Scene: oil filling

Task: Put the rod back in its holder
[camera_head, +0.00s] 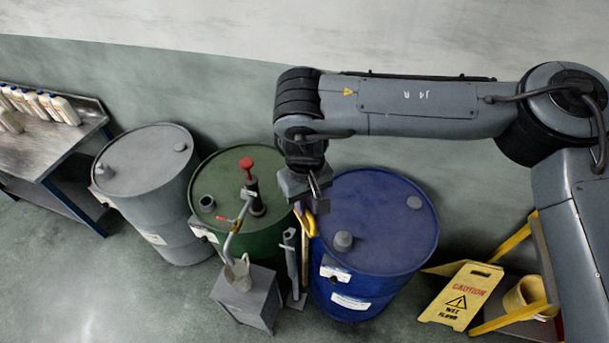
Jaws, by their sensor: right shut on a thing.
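My right gripper (312,194) points down in front of the blue drum, between it and the green drum. It is shut on the rod (304,240), whose curved yellow upper part shows just below the fingers. The rod hangs upright, with its lower part running down beside the blue drum. The grey holder (291,268), a narrow upright stand, is on the floor between the drums, right next to the rod. I cannot tell whether the rod's lower end is inside the holder or beside it. My left gripper is not in view.
A blue drum (382,215), a green drum (222,172) with a red-topped pump and a grey drum (145,165) stand in a row. A grey box (246,300) with a clear jug (238,276) stands in front. A yellow caution sign (460,297) is at right.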

